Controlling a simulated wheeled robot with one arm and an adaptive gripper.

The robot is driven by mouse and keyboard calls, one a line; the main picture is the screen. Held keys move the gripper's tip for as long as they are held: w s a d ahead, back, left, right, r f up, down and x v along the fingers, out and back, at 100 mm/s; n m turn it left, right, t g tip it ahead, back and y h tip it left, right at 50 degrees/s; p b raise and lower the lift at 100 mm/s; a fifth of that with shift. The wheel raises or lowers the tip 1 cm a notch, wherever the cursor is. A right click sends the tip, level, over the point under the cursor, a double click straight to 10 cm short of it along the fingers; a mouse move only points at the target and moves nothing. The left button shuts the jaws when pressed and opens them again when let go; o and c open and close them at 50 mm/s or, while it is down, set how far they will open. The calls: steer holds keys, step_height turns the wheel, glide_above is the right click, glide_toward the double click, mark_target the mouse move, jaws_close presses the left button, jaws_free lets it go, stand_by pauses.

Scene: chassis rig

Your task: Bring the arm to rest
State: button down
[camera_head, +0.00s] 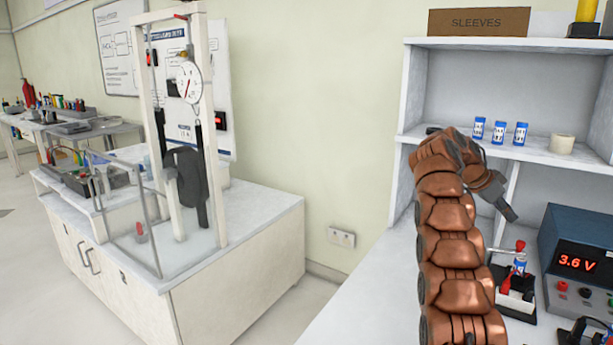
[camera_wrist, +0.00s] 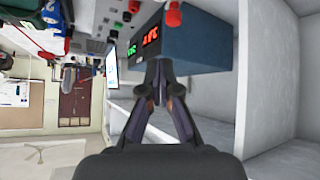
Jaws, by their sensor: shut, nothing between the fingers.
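My copper-coloured arm rises from the bottom of the head view and bends over to the right near its top. My gripper (camera_head: 508,211) hangs at its end, pointing down and right, above the bench and in front of the shelf unit. In the wrist view my gripper (camera_wrist: 160,66) shows two dark fingers with their tips together. They are shut with nothing between them. The blue power supply (camera_wrist: 193,42) lies beyond the tips in the wrist view; in the head view the power supply (camera_head: 581,240) reads 3.6 V.
The white shelf (camera_head: 400,135) behind my arm holds several small blue cans (camera_head: 499,131) and a cream roll (camera_head: 562,144). A black tray (camera_head: 515,303) with red-handled tools sits on the bench by my arm. A test frame with a dial (camera_head: 188,82) stands left; floor between is free.

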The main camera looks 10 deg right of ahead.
steer(key=s+a+r+n+t+y+p, duration=0.1)
steer(key=s+a+r+n+p, duration=0.2)
steer(key=a, duration=0.4)
steer(key=a+r+n+y+p, duration=0.15)
steer(key=a+n, duration=0.25)
steer(key=a, duration=0.4)
steer(key=s+a+r+n+t+p, duration=0.1)
steer(key=s+a+r+n+p, duration=0.2)
steer(key=a, duration=0.4)
steer(key=s+a+f+n+y+p, duration=0.2)
steer(key=s+a+n+y+p, duration=0.1)
steer(key=s+a, duration=1.1)
steer(key=s+a+f+n+y+p, duration=0.3)
steer(key=s+a+n+p, duration=0.3)
steer(key=s+a, duration=0.7)
steer(key=s+n, duration=0.1)
steer(key=s, duration=0.2)
steer(key=shift+s+a+n+g+p, duration=0.2)
steer(key=shift+a+n+g+p, duration=0.1)
steer(key=shift+a+n, duration=0.1)
